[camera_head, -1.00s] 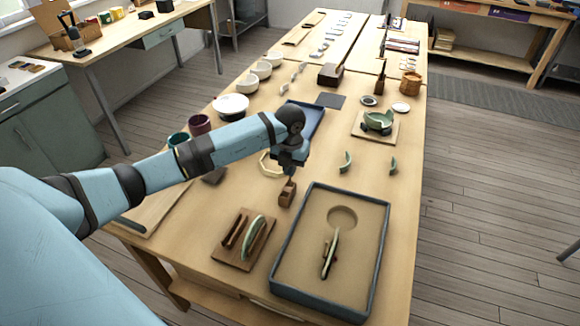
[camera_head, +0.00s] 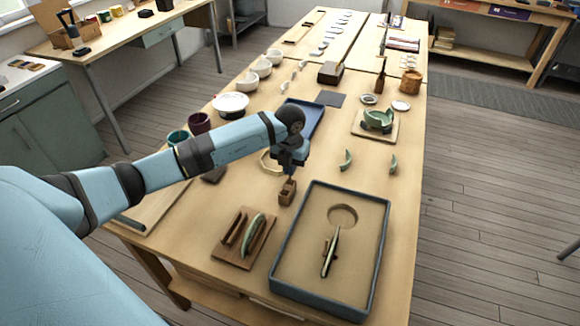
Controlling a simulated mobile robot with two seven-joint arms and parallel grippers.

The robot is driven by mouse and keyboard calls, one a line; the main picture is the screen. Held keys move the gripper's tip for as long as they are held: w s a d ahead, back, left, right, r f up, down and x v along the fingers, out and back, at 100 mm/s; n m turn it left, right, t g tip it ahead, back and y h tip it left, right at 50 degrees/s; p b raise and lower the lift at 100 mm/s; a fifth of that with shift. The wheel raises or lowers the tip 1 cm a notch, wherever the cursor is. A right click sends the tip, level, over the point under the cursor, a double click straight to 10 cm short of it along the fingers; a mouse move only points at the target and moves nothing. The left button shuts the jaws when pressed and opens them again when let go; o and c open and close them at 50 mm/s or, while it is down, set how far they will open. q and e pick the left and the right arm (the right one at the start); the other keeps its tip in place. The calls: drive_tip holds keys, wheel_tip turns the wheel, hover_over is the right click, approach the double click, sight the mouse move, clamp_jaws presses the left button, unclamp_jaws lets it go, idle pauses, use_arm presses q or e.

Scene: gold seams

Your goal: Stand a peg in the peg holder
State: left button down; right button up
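My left gripper (camera_head: 289,170) points down at the middle of the workbench, directly above a small brown wooden block (camera_head: 286,194), which looks like the peg holder. Something short and thin shows between the gripper and the block. It is too small to tell whether it is a peg or my fingertips, or whether it touches the block. I cannot make out the finger gap. No loose peg can be told for sure. My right gripper is not in view.
A blue-rimmed sand tray (camera_head: 281,232) with a shard standing in it is right of the block. A wooden rack (camera_head: 228,256) with a green shard lies in front. A blue tray (camera_head: 315,118) and bowls (camera_head: 231,103) stand behind. Green shards (camera_head: 346,160) lie to the right.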

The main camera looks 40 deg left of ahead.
use_arm(q)
drive_tip(key=shift+f, duration=0.1)
drive_tip(key=c, duration=1.8)
unclamp_jaws()
drive_tip(key=o, duration=1)
drive_tip(key=shift+r+p, duration=1.95)
drive_tip(key=shift+r, duration=1.1)
drive_tip(key=shift+s+f, duration=0.1)
